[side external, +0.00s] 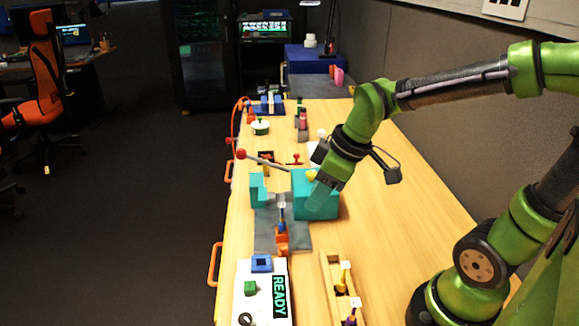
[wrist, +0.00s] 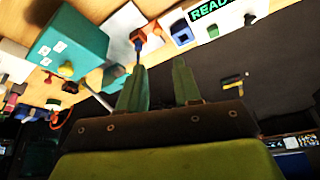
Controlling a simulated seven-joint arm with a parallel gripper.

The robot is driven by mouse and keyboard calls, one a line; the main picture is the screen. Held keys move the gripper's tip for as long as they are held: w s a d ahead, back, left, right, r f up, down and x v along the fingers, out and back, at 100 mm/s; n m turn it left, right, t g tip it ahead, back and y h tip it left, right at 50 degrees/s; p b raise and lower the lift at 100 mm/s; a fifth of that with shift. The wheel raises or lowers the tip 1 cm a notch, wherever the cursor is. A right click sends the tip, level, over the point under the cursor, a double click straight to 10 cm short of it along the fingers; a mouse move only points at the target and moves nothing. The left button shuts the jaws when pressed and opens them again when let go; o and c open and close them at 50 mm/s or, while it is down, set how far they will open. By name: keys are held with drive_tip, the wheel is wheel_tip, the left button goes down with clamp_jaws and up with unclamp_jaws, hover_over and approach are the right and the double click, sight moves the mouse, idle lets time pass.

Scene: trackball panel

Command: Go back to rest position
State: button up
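My gripper (side external: 320,196) hangs over the teal box (side external: 302,207) on the workbench, its fingers pointing down and to the left. In the side view the fingers overlap the box, and I cannot tell whether they touch it. In the wrist view the two green fingers of my gripper (wrist: 160,75) stand apart with nothing between them. The teal box (wrist: 88,38) shows at the upper left there, with a yellow ball (wrist: 66,69) on one face. The yellow ball (side external: 312,175) is close beside my gripper in the side view.
A white panel with a READY display (side external: 279,296) lies at the near end of the wooden bench (side external: 385,235). A wooden tray (side external: 331,290) holds yellow and purple pieces. A lever with a red knob (side external: 241,154) sticks out left. The bench's right side is clear.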

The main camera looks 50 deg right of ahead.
drive_tip(key=s+d+r+m+t, duration=0.1)
drive_tip(key=s+r+m+t, duration=0.2)
drive_tip(key=s+r+m, duration=0.2)
drive_tip(key=shift+s+d+r+m, duration=0.2)
drive_tip(key=shift+s+d+m, duration=0.15)
drive_tip(key=shift+m, duration=1.45)
